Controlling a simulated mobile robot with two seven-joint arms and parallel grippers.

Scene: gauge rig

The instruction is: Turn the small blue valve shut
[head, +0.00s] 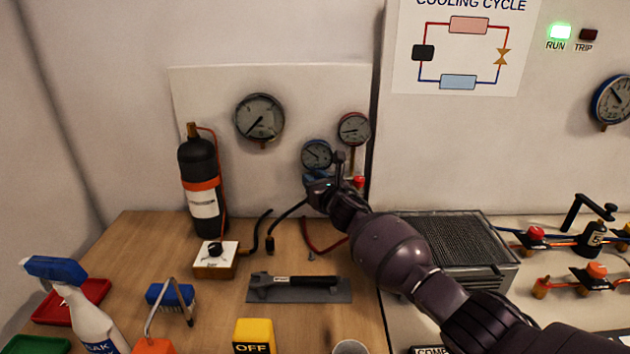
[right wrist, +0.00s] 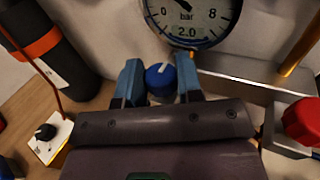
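The small blue valve (right wrist: 160,80) is a round blue knob with a white mark on its top edge, below the blue-rimmed gauge in the right wrist view. My right gripper (right wrist: 159,82) has one blue fingertip on each side of the knob, and the knob fills the gap between them, so it looks shut on it. In the head view my right gripper (head: 322,182) is at the panel just below the small blue-rimmed gauge (head: 316,154), and it hides the knob there. My left gripper is not in view.
A red knob (right wrist: 302,120) is close on the right of my right gripper. A black cylinder (head: 199,180) and a switch box (head: 214,259) stand to the left. A hammer (head: 297,284), a spray bottle (head: 82,308) and an OFF block (head: 254,337) are on the bench.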

